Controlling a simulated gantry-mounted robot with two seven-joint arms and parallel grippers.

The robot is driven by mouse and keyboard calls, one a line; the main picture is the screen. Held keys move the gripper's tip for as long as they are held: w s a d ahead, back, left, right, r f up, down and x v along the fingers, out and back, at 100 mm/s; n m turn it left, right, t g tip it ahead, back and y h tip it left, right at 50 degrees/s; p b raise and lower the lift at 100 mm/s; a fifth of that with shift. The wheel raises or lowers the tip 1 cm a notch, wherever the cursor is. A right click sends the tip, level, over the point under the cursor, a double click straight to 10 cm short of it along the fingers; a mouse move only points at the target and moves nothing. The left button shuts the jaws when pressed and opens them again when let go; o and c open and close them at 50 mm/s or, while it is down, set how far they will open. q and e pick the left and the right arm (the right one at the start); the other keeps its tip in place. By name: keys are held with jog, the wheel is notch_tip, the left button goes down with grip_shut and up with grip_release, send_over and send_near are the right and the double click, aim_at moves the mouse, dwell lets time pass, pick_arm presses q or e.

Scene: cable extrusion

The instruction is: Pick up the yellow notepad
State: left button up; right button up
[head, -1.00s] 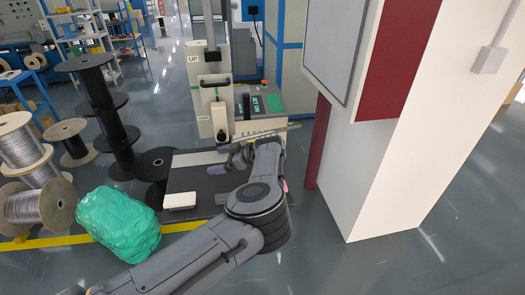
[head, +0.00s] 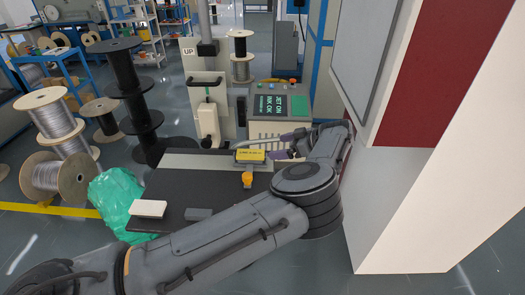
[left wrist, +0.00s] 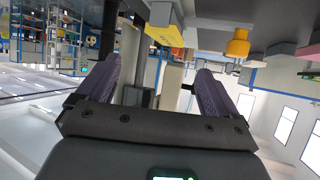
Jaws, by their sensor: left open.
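A small yellow block with dark marks on its face, which looks like the yellow notepad (head: 250,156), lies on the far part of the dark work surface (head: 172,184). It also shows in the left wrist view (left wrist: 165,36), where the scene appears upside down. My left gripper (head: 284,146), with purple finger pads, is just to the right of the notepad in the head view. It is open, with nothing between its fingers (left wrist: 158,70) in the wrist view. My right gripper is not in view.
An orange knob-like object (head: 247,179), a white block (head: 148,208) and a grey block (head: 198,214) are on the surface. A machine with a green-lit panel (head: 281,105) stands behind. A white pillar (head: 430,180) closes off the right. Spools and a green bag (head: 115,197) are left.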

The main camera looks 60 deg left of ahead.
aim_at(253, 153)
pick_arm(q)
jog(key=x, duration=0.4)
jog(key=shift+s+d+f, duration=0.1)
jog(key=shift+s, duration=0.4)
jog(key=shift+s+f, duration=0.1)
jog(key=shift+f, duration=0.05)
jog(key=shift+a+f, duration=0.1)
jog(key=shift+a, duration=0.35)
jog(key=b+x, duration=0.1)
jog(key=x, duration=0.3)
jog(key=shift+s+f+b, duration=0.15)
jog(key=shift+f+b, duration=0.1)
jog(key=shift+b, duration=0.1)
jog(key=shift+s+a+f, duration=0.1)
jog(key=shift+s+a, duration=0.05)
jog(key=shift+a, duration=0.15)
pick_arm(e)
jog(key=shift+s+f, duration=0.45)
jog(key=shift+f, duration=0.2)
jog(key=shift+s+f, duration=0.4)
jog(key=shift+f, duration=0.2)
pick_arm(q)
jog(key=shift+c, duration=0.4)
jog(key=c, duration=1.2)
jog(key=shift+c, duration=0.7)
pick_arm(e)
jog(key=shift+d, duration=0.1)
